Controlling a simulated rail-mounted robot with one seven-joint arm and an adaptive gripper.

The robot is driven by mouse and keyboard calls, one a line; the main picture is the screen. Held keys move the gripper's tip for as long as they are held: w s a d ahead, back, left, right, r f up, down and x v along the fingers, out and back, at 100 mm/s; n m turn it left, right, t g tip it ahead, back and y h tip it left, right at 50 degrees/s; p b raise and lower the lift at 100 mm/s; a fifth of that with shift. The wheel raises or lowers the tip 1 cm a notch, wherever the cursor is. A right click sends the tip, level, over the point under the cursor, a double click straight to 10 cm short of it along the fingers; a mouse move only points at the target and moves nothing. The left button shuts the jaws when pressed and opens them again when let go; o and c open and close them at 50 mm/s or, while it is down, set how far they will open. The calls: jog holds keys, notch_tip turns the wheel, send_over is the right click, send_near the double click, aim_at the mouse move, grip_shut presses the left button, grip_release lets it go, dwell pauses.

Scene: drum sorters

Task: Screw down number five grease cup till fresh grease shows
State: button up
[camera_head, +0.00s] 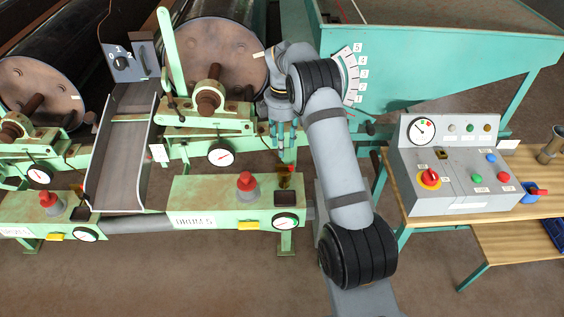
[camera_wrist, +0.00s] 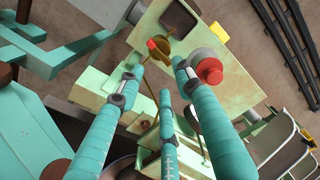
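A small brass-coloured fitting with an orange top, which looks like the grease cup (camera_wrist: 160,48), sits at the end of the green DRUM 5 housing (camera_head: 195,189). It also shows in the head view (camera_head: 285,178), where it is small; I cannot make out a number or any grease on it. My gripper (camera_head: 284,133) points down above and behind that housing end. In the wrist view my gripper (camera_wrist: 158,76) has its teal fingers spread, with nothing between them. The fitting appears just beyond the fingertips, apart from them.
A red knob on a grey base (camera_head: 246,184) stands left of the fitting, and a dial gauge (camera_head: 285,221) is below it. A green bracket and drum (camera_head: 215,60) rise behind. A control console (camera_head: 455,165) stands on a wooden bench at right. Open floor lies in front.

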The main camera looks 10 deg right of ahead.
aim_at(284, 169)
notch_tip(284, 169, down, 9)
jog(key=shift+p, duration=0.75)
jog(key=c, duration=0.8)
grip_shut()
